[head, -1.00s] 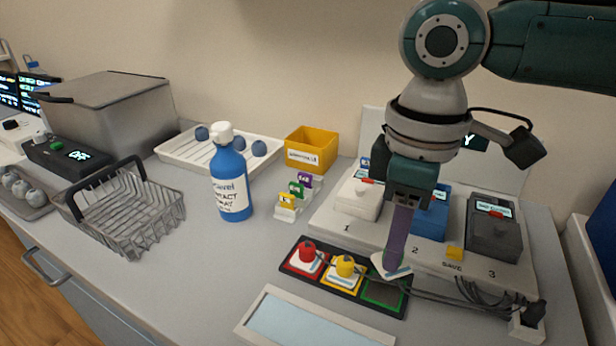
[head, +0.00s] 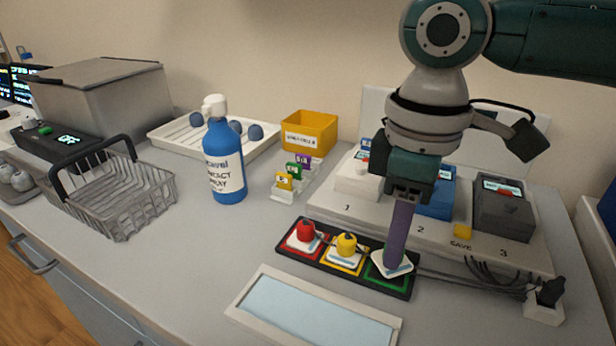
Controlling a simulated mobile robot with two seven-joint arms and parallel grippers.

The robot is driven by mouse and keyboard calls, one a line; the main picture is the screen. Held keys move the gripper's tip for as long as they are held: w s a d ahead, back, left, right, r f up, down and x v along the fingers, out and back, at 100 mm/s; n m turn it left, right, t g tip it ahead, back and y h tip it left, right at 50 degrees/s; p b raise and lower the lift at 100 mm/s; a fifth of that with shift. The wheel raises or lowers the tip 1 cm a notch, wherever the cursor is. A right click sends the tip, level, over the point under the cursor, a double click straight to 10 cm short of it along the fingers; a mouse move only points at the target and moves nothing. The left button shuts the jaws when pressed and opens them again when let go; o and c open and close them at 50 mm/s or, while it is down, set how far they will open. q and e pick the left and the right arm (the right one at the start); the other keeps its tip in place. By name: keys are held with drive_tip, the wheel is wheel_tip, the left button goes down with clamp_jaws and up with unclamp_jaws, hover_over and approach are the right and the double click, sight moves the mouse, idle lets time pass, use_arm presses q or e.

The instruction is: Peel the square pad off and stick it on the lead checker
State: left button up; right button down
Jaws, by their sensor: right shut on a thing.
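The lead checker appears to be the black strip (head: 318,265) with red, yellow and green squares on the counter. A red knob (head: 305,230) and a yellow knob (head: 346,244) stand on white pads in its first two squares. My right gripper (head: 397,262) comes down from above with long purple fingers, shut at the white square pad (head: 405,269). The pad, slightly tilted, covers much of the green square (head: 391,284); I cannot tell whether it touches it. The fingers hide what they grip on the pad. My left gripper is out of view.
A pale framed panel (head: 236,313) lies in front of the strip. Behind is a numbered white base (head: 325,208) with several blocks. Cables run right to a black plug (head: 552,292).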

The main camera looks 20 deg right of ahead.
drive_tip(key=shift+f, duration=0.65)
idle(0.4)
idle(0.6)
drive_tip(key=c, duration=1)
unclamp_jaws()
drive_tip(key=shift+o, duration=0.2)
drive_tip(key=shift+r+p, duration=0.9)
drive_tip(key=shift+p, duration=0.35)
drive_tip(key=shift+r+p, duration=1.15)
drive_tip(key=shift+p, duration=0.45)
drive_tip(key=o, duration=0.6)
drive_tip(key=shift+c, duration=0.2)
